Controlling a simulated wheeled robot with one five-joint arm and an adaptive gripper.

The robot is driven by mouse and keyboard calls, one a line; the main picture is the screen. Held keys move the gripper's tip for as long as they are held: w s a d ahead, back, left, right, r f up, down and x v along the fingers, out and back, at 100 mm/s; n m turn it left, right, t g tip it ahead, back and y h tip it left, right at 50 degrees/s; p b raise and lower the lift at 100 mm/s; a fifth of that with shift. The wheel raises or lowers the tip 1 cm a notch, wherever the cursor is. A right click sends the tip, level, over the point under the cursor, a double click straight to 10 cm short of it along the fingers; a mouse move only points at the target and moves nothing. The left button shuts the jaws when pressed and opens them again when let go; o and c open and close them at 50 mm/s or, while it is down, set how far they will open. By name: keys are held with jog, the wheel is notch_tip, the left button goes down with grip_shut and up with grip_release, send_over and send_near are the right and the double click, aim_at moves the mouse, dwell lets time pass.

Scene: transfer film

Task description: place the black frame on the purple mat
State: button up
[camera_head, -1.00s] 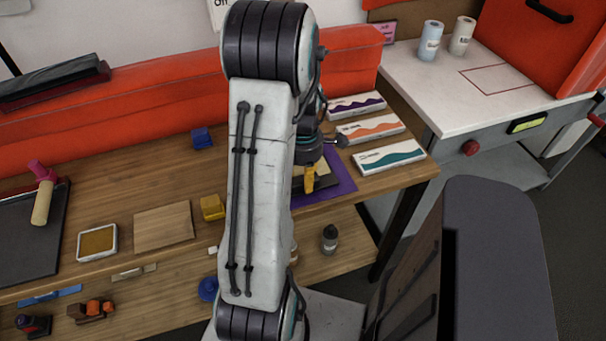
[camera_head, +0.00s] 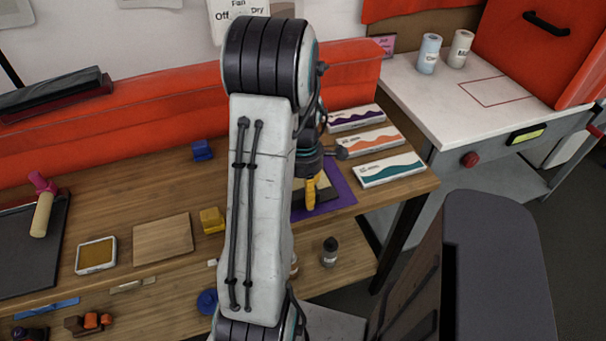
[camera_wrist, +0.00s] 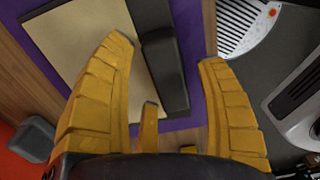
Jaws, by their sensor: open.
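The purple mat (camera_head: 343,190) lies on the right part of the wooden bench. In the wrist view the mat (camera_wrist: 190,35) shows around the black frame (camera_wrist: 165,72), which lies flat over it. The frame has a thick dark bar on one side and a beige panel (camera_wrist: 85,45) inside. My gripper (camera_wrist: 167,50) is open, its yellow fingers on either side of the dark bar, not closed on it. In the head view a yellow finger of my gripper (camera_head: 311,192) is over the mat, and my arm hides part of the frame and mat.
Three flat boxes (camera_head: 368,140) lie right of the mat, near the bench's right end. A yellow block (camera_head: 212,220), a blue block (camera_head: 202,150) and a wooden board (camera_head: 162,238) lie left of my arm. A white counter (camera_head: 470,90) stands at right.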

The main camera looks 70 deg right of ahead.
notch_tip(320, 180, up, 9)
jog(key=shift+d+r, duration=0.1)
jog(key=w+a+r+m+t+h, duration=0.1)
jog(key=w+a+r+m, duration=0.35)
jog(key=w+a, duration=1.05)
jog(key=s+a+r+m+t+y, duration=0.1)
jog(key=a+m+t, duration=0.1)
jog(key=a, duration=1.8)
jog(key=shift+s+r+m+t, duration=0.15)
jog(key=shift+m+t, duration=0.15)
jog(key=shift+m, duration=0.05)
